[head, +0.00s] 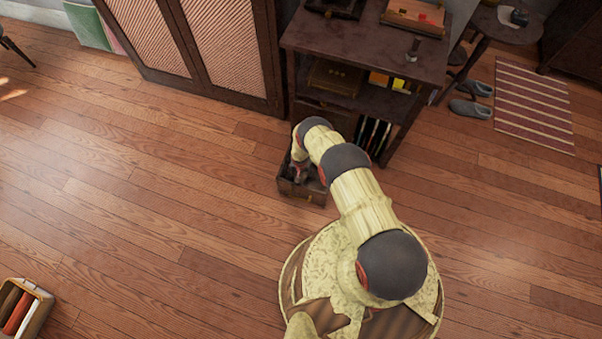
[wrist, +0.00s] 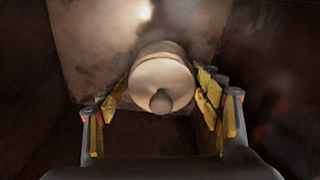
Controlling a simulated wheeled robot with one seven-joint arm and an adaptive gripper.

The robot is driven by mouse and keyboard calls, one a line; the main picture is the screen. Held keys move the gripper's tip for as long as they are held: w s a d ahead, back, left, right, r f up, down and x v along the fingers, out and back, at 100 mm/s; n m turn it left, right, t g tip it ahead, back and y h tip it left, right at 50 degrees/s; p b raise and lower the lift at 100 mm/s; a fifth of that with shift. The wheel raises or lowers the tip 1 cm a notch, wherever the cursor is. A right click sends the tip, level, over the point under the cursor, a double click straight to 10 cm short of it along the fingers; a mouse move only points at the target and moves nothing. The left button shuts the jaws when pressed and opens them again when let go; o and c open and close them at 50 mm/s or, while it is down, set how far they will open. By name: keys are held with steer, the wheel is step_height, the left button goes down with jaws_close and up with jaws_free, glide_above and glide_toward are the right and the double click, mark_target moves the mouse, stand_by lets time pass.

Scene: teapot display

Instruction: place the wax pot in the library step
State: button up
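A pale, rounded pot with a knob on its lid, apparently the wax pot (wrist: 163,82), lies ahead of my gripper (wrist: 161,92) in the wrist view. The yellow-padded fingers are apart, one on each side of it; I cannot see firm contact. In the head view my gripper (head: 300,170) reaches down into an open drawer (head: 315,197) low on the dark shelf unit. The pot cannot be made out there. I cannot identify the library step for sure; an open box with red and brown book-like items (head: 22,310) is at the lower left.
The dark shelf unit (head: 365,45) stands above and behind the drawer, with boxes and upright items on its shelves. A louvred cabinet (head: 190,45) is to its left. Slippers (head: 470,108) and a striped rug (head: 533,105) lie right.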

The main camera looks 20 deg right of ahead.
steer(key=shift+o, duration=1.3)
steer(key=shift+r, duration=0.15)
